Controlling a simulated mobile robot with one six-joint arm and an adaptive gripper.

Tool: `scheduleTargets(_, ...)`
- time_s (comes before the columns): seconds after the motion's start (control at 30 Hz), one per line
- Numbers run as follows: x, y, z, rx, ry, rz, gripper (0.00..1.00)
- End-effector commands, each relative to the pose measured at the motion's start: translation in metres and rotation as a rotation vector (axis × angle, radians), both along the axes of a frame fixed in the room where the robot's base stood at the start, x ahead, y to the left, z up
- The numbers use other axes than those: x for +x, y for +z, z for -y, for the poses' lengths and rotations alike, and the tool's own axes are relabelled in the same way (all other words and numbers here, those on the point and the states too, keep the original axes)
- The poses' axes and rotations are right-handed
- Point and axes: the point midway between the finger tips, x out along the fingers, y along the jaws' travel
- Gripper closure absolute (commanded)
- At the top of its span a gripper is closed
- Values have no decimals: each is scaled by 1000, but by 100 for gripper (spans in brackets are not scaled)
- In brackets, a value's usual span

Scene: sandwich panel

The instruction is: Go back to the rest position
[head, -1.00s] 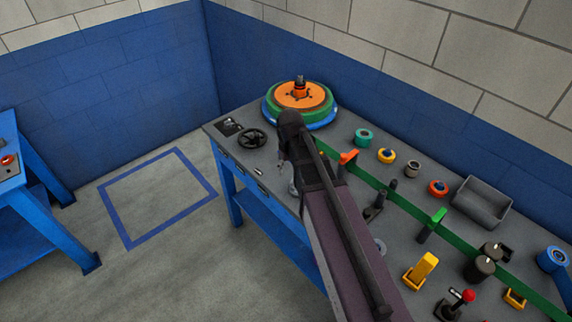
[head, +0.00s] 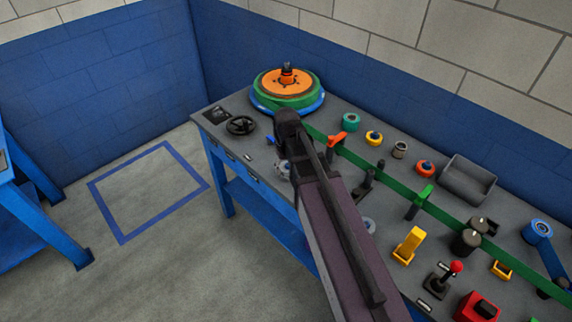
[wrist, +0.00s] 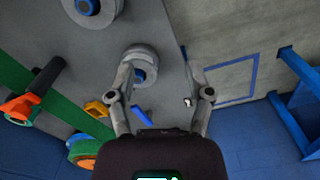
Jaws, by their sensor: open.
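My gripper (wrist: 158,78) is open and empty in the wrist view, its two fingers spread wide. A grey ring with a blue centre (wrist: 138,57) shows beside the left finger, over the grey bench top; whether they touch I cannot tell. In the head view my dark arm reaches over the bench (head: 207,117) towards its far left part and hides most of the gripper.
An orange and green disc stack (head: 288,88) stands at the far corner. A black handwheel (head: 240,125), orange lever (head: 344,138), green lever (head: 419,201), yellow block (head: 409,245), red-knobbed joystick (head: 447,277) and grey bin (head: 467,181) stand on the bench. The blue-outlined floor square (head: 150,190) is empty.

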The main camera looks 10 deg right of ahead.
Motion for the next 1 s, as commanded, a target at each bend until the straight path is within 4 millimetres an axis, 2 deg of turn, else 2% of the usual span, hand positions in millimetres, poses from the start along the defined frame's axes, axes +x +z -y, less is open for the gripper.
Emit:
scheduleTargets(0.17,-16,0,8,0,-35,0,33)
scheduleTargets(0.4,-71,0,38,-1,-184,0,33)
scheduleTargets(0.5,-87,0,47,-1,-237,0,33)
scheduleTargets(0.6,-92,0,51,-2,-260,0,33)
scheduleTargets(1.0,-90,0,51,-2,-260,0,33)
